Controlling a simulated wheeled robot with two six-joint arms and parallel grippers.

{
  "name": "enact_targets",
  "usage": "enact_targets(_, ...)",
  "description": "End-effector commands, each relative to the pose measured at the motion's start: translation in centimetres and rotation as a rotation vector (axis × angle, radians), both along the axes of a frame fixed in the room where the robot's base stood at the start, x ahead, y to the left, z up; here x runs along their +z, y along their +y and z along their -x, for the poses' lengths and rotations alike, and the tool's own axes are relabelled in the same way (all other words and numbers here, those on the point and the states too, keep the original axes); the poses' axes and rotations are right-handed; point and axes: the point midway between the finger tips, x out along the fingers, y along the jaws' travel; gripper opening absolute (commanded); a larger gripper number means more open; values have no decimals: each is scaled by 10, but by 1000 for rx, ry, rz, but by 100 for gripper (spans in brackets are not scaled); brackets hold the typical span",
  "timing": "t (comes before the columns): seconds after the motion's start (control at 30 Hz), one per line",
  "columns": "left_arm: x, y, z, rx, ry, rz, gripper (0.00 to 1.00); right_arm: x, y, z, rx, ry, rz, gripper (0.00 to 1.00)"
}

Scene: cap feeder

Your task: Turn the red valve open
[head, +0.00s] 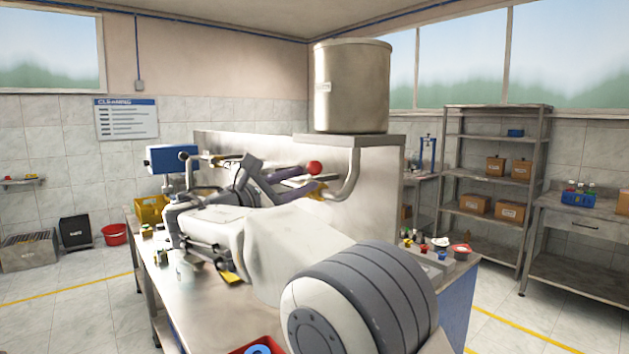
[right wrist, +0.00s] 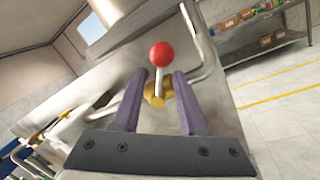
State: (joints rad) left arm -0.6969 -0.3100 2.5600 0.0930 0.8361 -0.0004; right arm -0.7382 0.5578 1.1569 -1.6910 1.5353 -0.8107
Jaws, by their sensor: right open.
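The red valve has a round red ball (head: 314,167) on a thin metal lever above a brass body (head: 318,191). It is on the pipe below the large steel tank. In the right wrist view the red ball (right wrist: 161,54) stands upright ahead of the fingers, with the brass body (right wrist: 153,96) below it. My right gripper (head: 312,178) is open, its purple fingers pointing at the valve. In the right wrist view the gripper's fingers (right wrist: 159,76) lie on either side of the lever. I cannot tell whether they touch it. My left gripper is not seen.
The steel tank (head: 351,90) stands on a tall metal housing, with its bent pipe (head: 351,175) beside the valve. Small caps and parts (head: 440,246) lie at the bench's right end. A yellow bin (head: 150,209) sits at the left. My right arm hides much of the bench.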

Motion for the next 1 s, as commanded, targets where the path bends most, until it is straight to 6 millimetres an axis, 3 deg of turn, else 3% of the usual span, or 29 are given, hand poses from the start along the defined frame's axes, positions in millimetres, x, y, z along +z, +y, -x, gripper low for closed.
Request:
enact_targets(0.2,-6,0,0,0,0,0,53,-4,24,23,2,1,-1,42)
enact_targets(0.57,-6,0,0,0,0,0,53,-4,28,29,-1,1,0,42)
enact_targets(0.7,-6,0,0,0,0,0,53,-8,26,29,5,14,-17,0)
enact_targets(0.73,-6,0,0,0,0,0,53,-13,24,29,10,28,-33,0)
enact_targets(0.87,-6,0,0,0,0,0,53,-54,6,39,41,145,-185,0)
enact_targets(0.97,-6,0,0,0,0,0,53,-111,-14,68,43,281,-409,0)
enact_targets(1.0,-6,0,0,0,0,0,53,-138,-22,87,28,337,-520,0)
